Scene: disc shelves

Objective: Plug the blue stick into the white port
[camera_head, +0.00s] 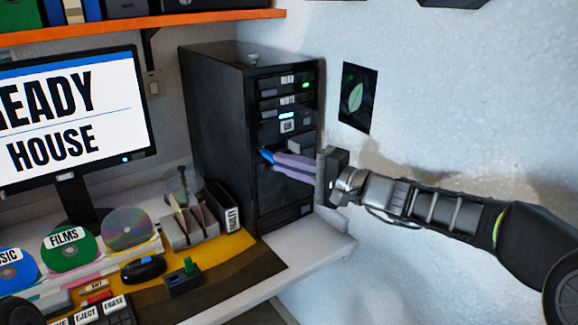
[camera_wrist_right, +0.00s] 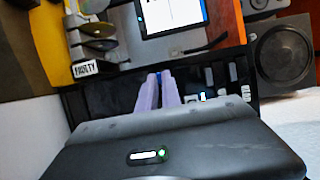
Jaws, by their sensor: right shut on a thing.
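My right gripper (camera_head: 268,157) has lilac fingers and reaches in from the right to the front of the black computer tower (camera_head: 215,130). It is shut on the blue stick (camera_head: 265,155), of which only a small blue end shows at the fingertips. In the right wrist view the fingers (camera_wrist_right: 158,78) close together with a bit of blue between them, in front of the tower's dark face. I cannot tell whether the stick touches the tower. I cannot clearly make out the white port; the fingers cover part of the front. My left gripper is out of view.
A monitor (camera_head: 75,120) stands left of the tower. Discs, a disc rack (camera_head: 185,230), a mouse (camera_head: 143,269) and a small black holder with a green piece (camera_head: 185,280) crowd the desk. The white wall (camera_head: 450,80) is close on the right, with an orange shelf (camera_head: 150,27) above.

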